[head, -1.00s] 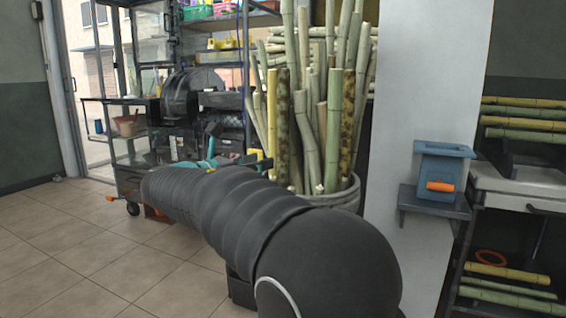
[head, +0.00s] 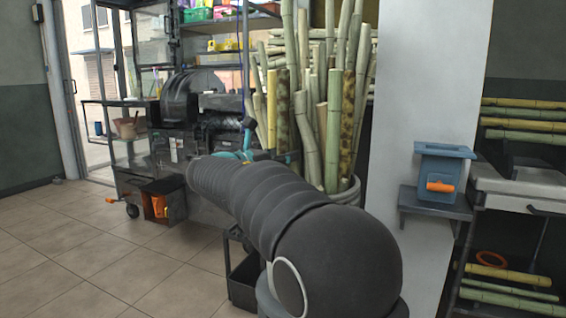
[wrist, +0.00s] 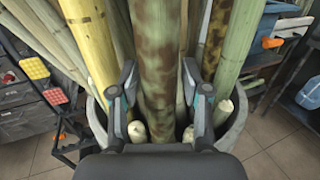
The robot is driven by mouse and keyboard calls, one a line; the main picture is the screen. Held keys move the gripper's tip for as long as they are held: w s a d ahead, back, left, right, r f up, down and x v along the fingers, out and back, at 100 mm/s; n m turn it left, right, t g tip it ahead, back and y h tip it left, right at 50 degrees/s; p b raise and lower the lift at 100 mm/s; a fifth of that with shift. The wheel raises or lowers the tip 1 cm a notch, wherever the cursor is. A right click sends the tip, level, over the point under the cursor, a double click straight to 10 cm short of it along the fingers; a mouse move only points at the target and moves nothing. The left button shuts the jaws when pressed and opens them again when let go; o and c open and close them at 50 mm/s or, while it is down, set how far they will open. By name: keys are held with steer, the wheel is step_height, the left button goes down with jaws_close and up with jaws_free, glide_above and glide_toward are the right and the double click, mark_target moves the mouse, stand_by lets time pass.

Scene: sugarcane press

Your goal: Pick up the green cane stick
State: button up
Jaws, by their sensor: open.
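A bundle of cane sticks stands upright in a round grey bin (head: 348,193), which also shows in the wrist view (wrist: 236,128). In the wrist view a thick green stick with brown mottling (wrist: 158,35) rises between the fingers of my gripper (wrist: 158,68). The fingers are open, one on each side of it; I cannot tell whether either touches it. A plain pale green stick (wrist: 241,35) stands to the right and a yellow one (wrist: 90,40) to the left. In the head view my arm largely hides the gripper, in front of the bundle.
A white pillar with a small shelf holding a blue box (head: 441,170) stands right of the bin. A rack with cane lengths (head: 520,135) is at far right. A dark machine (head: 190,100) stands left. The tiled floor at left is clear.

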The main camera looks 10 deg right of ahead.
steer(key=shift+c, duration=0.2)
jaws_close()
